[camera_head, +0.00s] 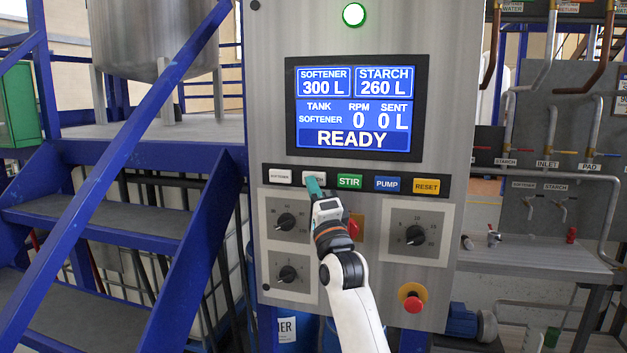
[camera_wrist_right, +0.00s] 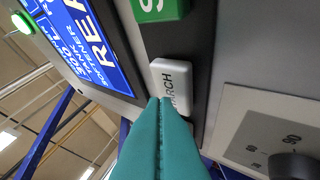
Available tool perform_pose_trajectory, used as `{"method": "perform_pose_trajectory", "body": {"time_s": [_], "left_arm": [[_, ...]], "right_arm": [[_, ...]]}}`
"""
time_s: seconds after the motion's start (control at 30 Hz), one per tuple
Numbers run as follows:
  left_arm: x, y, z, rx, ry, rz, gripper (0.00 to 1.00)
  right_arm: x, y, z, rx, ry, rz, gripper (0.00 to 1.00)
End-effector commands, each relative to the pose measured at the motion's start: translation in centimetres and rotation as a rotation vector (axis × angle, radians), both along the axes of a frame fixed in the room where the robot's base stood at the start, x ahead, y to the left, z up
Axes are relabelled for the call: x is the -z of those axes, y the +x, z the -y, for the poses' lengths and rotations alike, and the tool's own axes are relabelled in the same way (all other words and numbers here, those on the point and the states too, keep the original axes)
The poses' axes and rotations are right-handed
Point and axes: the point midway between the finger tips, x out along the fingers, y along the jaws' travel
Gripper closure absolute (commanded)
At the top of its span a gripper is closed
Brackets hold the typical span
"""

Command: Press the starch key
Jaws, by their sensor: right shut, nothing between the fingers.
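The starch key (camera_head: 314,178) is a white key in the dark key strip, second from the left. In the right wrist view the key (camera_wrist_right: 173,82) reads "STARCH", and the fingertips cover part of it. My right gripper (camera_head: 314,186) is shut and empty, its teal fingertips at the lower edge of the key. In the right wrist view the closed fingers (camera_wrist_right: 160,103) overlap the key's face; whether they touch it or the key is pushed in, I cannot tell. The screen (camera_head: 355,108) shows "READY", softener 300 L and starch 260 L. My left gripper is not in view.
The white softener key (camera_head: 280,177) is left of the starch key, the green STIR key (camera_head: 349,181) right of it. PUMP (camera_head: 387,184) and RESET (camera_head: 426,186) keys follow. Knobs sit below the strip, and a red stop button (camera_head: 412,302) is lower right. Blue stairs (camera_head: 95,220) stand left.

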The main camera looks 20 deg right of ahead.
Motion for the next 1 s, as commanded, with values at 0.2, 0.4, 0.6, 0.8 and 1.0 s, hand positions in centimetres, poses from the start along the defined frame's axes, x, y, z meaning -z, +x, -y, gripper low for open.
{"method": "perform_pose_trajectory", "body": {"time_s": [0.2,0.4,0.6,0.8,1.0], "left_arm": [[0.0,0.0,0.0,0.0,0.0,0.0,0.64],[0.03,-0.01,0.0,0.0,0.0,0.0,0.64],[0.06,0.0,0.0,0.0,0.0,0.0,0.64],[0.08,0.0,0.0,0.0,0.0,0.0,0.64],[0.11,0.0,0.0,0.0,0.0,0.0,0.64]], "right_arm": [[0.0,0.01,-0.01,0.0,0.0,0.0,1.0],[-0.01,0.16,0.1,0.001,-0.001,0.0,1.0],[0.0,0.38,0.22,0.0,-0.001,-0.001,1.0],[0.01,0.59,0.35,0.0,-0.001,-0.001,1.0],[-0.01,0.77,0.48,0.0,-0.001,0.0,1.0]]}}
